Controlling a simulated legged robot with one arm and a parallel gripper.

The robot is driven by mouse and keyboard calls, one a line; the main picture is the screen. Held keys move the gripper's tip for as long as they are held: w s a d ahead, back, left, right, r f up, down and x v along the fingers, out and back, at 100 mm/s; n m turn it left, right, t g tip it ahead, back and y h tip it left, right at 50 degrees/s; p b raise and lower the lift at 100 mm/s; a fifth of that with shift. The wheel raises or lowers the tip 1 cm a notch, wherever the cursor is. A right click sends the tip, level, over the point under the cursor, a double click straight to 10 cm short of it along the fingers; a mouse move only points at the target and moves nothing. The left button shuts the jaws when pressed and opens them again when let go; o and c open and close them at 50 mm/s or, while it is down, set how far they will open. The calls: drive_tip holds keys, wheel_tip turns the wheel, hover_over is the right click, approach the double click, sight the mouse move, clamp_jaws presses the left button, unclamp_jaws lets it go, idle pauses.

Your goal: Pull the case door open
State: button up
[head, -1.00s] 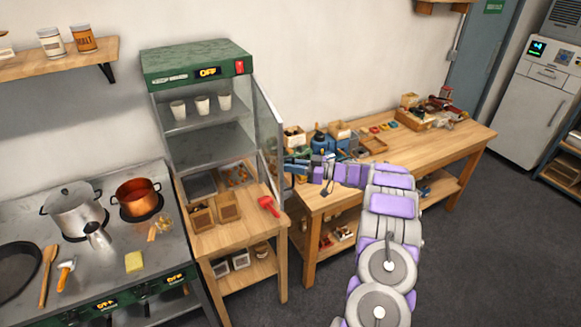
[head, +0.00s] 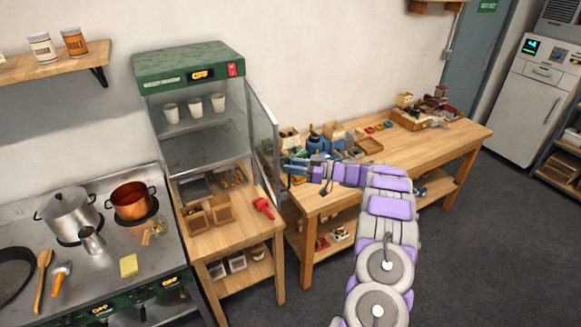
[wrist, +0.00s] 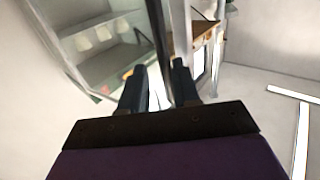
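The display case (head: 190,62) has a green top marked OFF and stands on a wooden stand. Its glass door (head: 262,130) is swung outward at the case's right side, leaving the front open. My gripper (head: 287,167) is at the door's outer edge in the head view, partly lost among blue items behind it. In the wrist view, the two dark fingers of my gripper (wrist: 158,88) are apart, with the door's dark edge bar (wrist: 158,40) running down between them. A gap shows beside the bar; firm contact is not visible. Glass and case shelves (wrist: 100,35) show at left.
Cups stand on the case's shelf. Small wooden boxes (head: 208,212) and a red scoop (head: 264,208) lie on the stand. The stove (head: 100,262) is left; a workbench (head: 420,150) with bins is right. Open floor (head: 490,240) lies at the right.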

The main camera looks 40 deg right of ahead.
drive_tip(key=b+v, duration=0.2)
drive_tip(key=v, duration=1.5)
drive_tip(key=shift+d+f, duration=0.2)
drive_tip(key=shift+d, duration=0.25)
drive_tip(key=shift+a, duration=0.25)
drive_tip(key=shift+s+a+r, duration=0.1)
drive_tip(key=shift+s, duration=0.05)
